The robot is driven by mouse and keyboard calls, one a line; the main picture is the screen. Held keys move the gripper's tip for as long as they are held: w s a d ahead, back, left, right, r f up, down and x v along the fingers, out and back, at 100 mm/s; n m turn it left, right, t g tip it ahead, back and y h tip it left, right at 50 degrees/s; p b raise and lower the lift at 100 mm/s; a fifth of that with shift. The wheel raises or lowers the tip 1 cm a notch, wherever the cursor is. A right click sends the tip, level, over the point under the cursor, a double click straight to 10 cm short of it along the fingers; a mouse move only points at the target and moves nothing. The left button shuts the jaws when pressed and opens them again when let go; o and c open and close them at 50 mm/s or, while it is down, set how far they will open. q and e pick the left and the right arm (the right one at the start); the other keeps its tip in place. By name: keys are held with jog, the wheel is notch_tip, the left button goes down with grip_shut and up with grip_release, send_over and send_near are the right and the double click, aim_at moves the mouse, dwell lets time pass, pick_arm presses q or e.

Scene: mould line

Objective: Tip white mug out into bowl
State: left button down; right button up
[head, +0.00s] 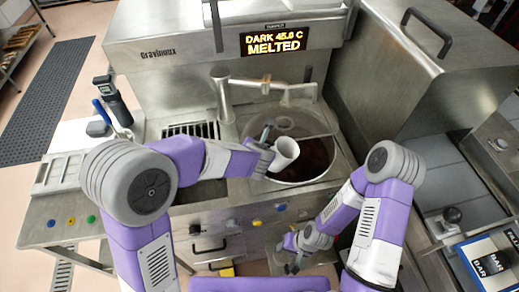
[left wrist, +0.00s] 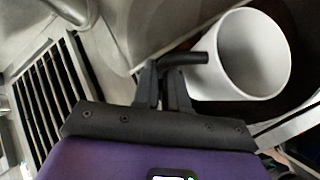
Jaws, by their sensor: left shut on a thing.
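The white mug (head: 284,152) is over the bowl (head: 331,140), a round vessel of dark melted chocolate set in the steel machine. My left gripper (head: 267,150) is shut on the mug, at its left side. In the left wrist view the mug (left wrist: 242,55) is tilted, its open mouth towards the camera, and its inside looks white. The left gripper's fingers (left wrist: 170,82) are closed on a dark handle-like part beside it. My right gripper (head: 293,264) hangs low in front of the machine, away from the mug; its fingers are too small to judge.
A tap pipe (head: 222,98) and a horizontal bar (head: 275,87) stand behind the bowl. A slotted drain grille (head: 190,131) lies left of it. A sign reads "DARK 45.0 C MELTED" (head: 274,42). A hand tool (head: 113,100) stands at the left, and a large steel housing (head: 420,65) rises at the right.

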pick_arm(q)
jog(key=shift+d+f+n+g+h+b, duration=0.1)
jog(key=shift+f+n+h+b, duration=0.2)
jog(key=shift+h+b, duration=0.4)
jog(key=shift+d+f+n+g+h+b, duration=0.1)
jog(key=shift+n+h+b, duration=0.25)
jog(key=shift+h+b, duration=0.35)
jog(key=shift+d+f+n+g+h+b, duration=0.15)
jog(key=shift+n+h+b, duration=0.3)
jog(key=shift+b, duration=0.45)
jog(key=shift+a, duration=0.1)
